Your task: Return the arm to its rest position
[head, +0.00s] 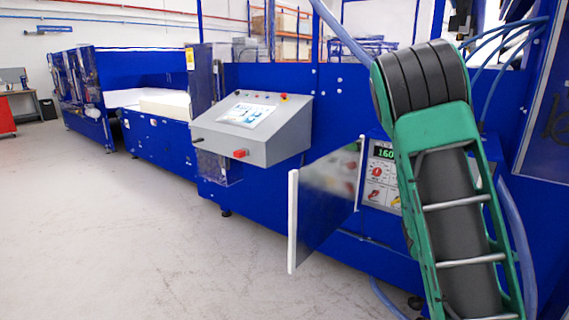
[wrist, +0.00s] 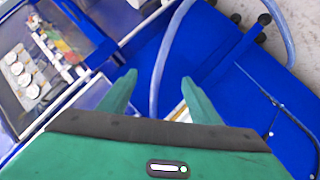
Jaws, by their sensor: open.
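My gripper (wrist: 157,92) shows in the wrist view with its two green fingers spread apart and nothing between them. A blue hose passes behind the gap between the fingers. In the head view my green and grey arm (head: 448,190) stands in the right part, bent at the top. My gripper is not visible in the head view.
A blue machine line runs along the back. It has a grey control box (head: 252,128), an open door (head: 326,205) sticking out, and a panel with a display (head: 384,180) partly behind my arm. Blue hoses (wrist: 160,60) hang nearby. The grey floor (head: 130,230) at left is clear.

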